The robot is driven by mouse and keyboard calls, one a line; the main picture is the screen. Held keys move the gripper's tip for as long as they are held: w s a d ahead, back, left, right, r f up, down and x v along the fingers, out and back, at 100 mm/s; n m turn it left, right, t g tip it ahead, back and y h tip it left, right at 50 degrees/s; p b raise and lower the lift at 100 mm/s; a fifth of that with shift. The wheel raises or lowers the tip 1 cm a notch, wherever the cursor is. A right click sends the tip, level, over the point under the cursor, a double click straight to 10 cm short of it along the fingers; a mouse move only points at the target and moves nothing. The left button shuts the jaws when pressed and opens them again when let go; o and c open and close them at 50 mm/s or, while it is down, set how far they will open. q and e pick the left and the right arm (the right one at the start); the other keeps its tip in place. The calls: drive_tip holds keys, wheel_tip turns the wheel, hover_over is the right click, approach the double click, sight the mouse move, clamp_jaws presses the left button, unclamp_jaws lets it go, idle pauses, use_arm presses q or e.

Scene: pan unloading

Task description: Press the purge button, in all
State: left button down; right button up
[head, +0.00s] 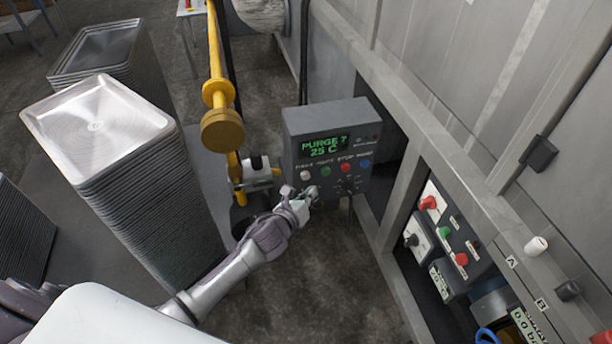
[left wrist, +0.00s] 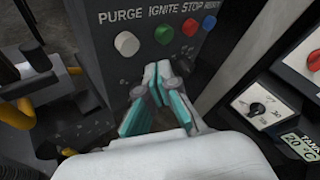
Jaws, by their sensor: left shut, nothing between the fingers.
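The control box (head: 328,125) is grey, with a green lit display (head: 325,146) reading "PURGE ?" and "25 C". Below the display is a row of labelled buttons. The white purge button (head: 305,175) is the leftmost; it also shows in the left wrist view (left wrist: 126,43) under the word PURGE. My left gripper (head: 312,191) is shut and empty, just below the button row. In the left wrist view its fingertips (left wrist: 157,70) are below and right of the purge button, nearer under the green one, and look apart from both. My right gripper is not in view.
The green ignite button (head: 325,171), red stop button (head: 345,167) and blue reset button (head: 365,163) sit right of purge. A yellow pipe (head: 215,60) stands left of the box. Tall tray stacks (head: 100,122) stand at left. Another panel (head: 450,232) is at right.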

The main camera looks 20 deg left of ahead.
use_arm(q)
drive_tip(key=shift+s+d, duration=0.4)
drive_tip(key=shift+s, duration=0.2)
drive_tip(key=shift+s+d, duration=0.35)
drive_tip(key=shift+s, duration=0.25)
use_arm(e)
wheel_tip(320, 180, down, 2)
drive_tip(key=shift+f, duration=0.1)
